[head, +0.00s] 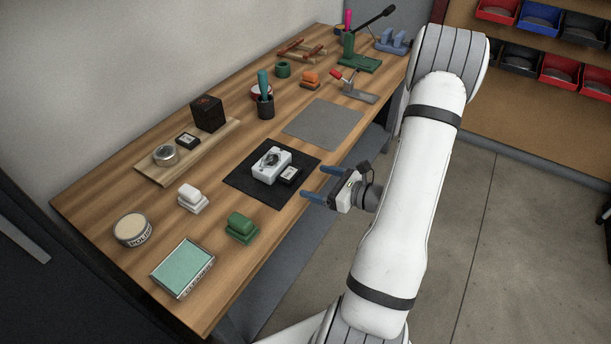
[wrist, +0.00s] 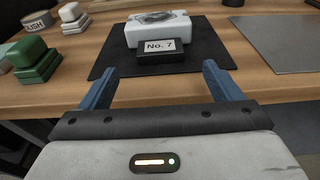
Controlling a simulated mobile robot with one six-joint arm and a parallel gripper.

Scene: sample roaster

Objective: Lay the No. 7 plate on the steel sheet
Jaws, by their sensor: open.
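The No. 7 plate (head: 290,175) is a small dark block with a white label. It sits on the black mat against the front of a white block-shaped object; in the wrist view the plate (wrist: 158,57) faces me, its label readable. The steel sheet (head: 323,123) is a bare grey square lying flat on the bench behind the mat; part of the sheet (wrist: 275,43) shows at the right in the wrist view. My gripper (head: 318,184) is open and empty at the bench's front edge, its blue fingers (wrist: 160,80) pointing toward the plate without touching it.
The white object (head: 272,162) with a dark, roundish top stands on the black mat (head: 245,184). A green block (head: 241,228) and white block (head: 192,198) stand to the left. A similar small plate (head: 187,141) lies on a wooden board.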

